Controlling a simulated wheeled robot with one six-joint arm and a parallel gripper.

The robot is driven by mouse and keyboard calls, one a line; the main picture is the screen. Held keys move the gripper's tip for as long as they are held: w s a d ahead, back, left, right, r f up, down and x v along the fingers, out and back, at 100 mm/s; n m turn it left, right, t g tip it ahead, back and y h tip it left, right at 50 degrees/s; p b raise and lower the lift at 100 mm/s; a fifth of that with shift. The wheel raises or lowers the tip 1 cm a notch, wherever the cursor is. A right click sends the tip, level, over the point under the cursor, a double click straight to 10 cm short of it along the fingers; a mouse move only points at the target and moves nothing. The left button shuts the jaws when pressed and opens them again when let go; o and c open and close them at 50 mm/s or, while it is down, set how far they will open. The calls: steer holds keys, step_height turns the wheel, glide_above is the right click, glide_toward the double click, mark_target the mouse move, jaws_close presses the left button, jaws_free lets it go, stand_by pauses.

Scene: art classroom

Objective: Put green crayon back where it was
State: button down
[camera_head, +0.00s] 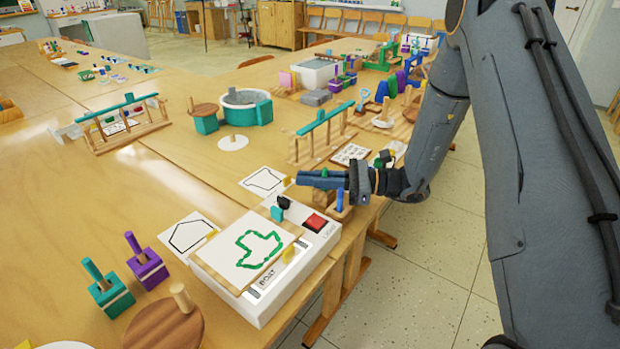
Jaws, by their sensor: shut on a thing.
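My gripper (312,179) is above the right edge of the table, just beyond the white box. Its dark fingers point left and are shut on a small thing. A little green shows at the fingers, which fits the green crayon, but the crayon is mostly hidden and its outline is not clear. The white box (277,304), marked BOAT, carries a sheet (240,238) with a green boat outline, a red button (315,222), and small black (284,202) and teal (277,213) pieces at its back edge.
Cards with black outlines (264,181) (188,234) lie beside the box. A wooden rack with a teal bar (325,119) and a teal tub (240,108) stand behind. Teal and purple blocks (147,266) with pegs stand at front left. Left-middle table is mostly clear.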

steer(key=shift+f, duration=0.15)
steer(key=c, duration=1.8)
jaws_free()
steer(key=shift+c, duration=0.2)
steer(key=shift+r, duration=0.25)
steer(key=d, duration=0.4)
steer(key=s+d+b, duration=0.1)
steer(key=d, duration=0.7)
steer(key=shift+s, duration=0.2)
